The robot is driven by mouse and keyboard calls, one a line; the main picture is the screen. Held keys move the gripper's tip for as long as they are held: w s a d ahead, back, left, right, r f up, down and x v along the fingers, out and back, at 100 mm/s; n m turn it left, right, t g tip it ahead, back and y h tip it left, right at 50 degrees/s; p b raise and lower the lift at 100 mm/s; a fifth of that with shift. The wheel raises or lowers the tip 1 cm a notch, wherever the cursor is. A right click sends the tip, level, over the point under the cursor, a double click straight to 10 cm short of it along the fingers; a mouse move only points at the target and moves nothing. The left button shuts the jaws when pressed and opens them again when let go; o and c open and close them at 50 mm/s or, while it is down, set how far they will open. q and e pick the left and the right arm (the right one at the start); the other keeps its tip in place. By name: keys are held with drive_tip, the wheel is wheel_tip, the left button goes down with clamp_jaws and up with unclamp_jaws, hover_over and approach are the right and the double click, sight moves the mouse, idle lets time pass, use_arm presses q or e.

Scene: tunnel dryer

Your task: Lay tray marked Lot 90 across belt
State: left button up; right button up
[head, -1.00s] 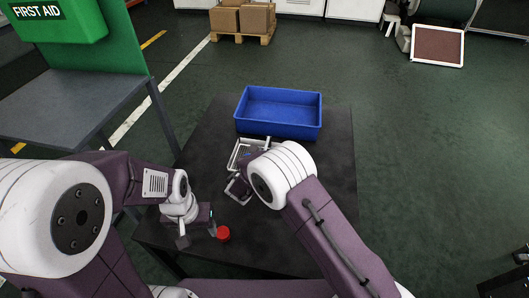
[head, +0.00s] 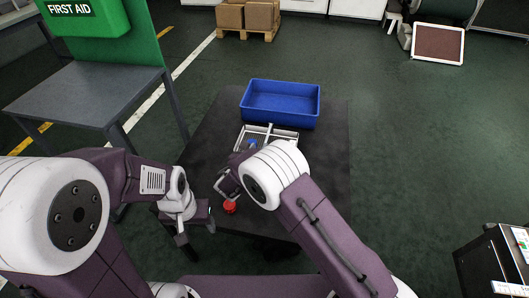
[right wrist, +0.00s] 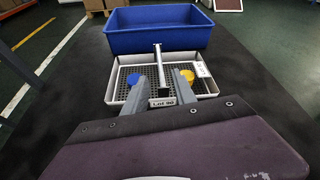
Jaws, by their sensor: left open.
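The tray (head: 290,133) is white-rimmed with a dark mesh floor, and lies on the dark table in front of the blue bin. In the right wrist view the tray (right wrist: 114,84) has a "Lot 90" label (right wrist: 162,102), a pale bar (right wrist: 159,62) over its middle, and a blue disc (right wrist: 133,80) and yellow disc (right wrist: 187,75). My right gripper (head: 228,185) is on the near side of the tray; in the wrist view its fingers (right wrist: 160,82) are spread either side of the bar, with no clear contact. My left gripper (head: 194,232) is open and empty at the table's near left. I cannot identify a belt.
A blue bin (head: 280,102) stands directly behind the tray. A red round object (head: 230,207) lies near my grippers. The dark table (head: 325,165) is bare to the right. A grey bench (head: 85,90) stands at left, a dark cabinet (head: 490,262) at lower right.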

drive_tip(key=shift+w+f, duration=0.1)
drive_tip(key=s+d+m+g+h, duration=0.1)
drive_tip(key=s+d+m+g, duration=0.25)
drive_tip(key=d+m, duration=0.35)
drive_tip(key=s+d+m+g+h, duration=0.25)
drive_tip(key=s+d+m, duration=0.2)
drive_tip(key=d, duration=0.45)
drive_tip(key=s+d+m+g+y, duration=0.2)
drive_tip(key=s+m+g+y, duration=0.1)
drive_tip(key=s+m, duration=0.7)
drive_tip(key=s+d+m+g+y, duration=0.1)
drive_tip(key=s+m+y, duration=0.3)
drive_tip(key=s+m, duration=0.6)
drive_tip(key=m+g, duration=0.1)
drive_tip(key=m, duration=0.2)
drive_tip(key=shift+s+d+r+g+y, duration=0.2)
drive_tip(key=shift+s+d+g+y, duration=0.15)
drive_tip(key=shift+d+g, duration=0.05)
drive_tip(key=shift+o, duration=0.5)
drive_tip(key=shift+s+m, duration=0.1)
drive_tip(key=shift+m, duration=0.35)
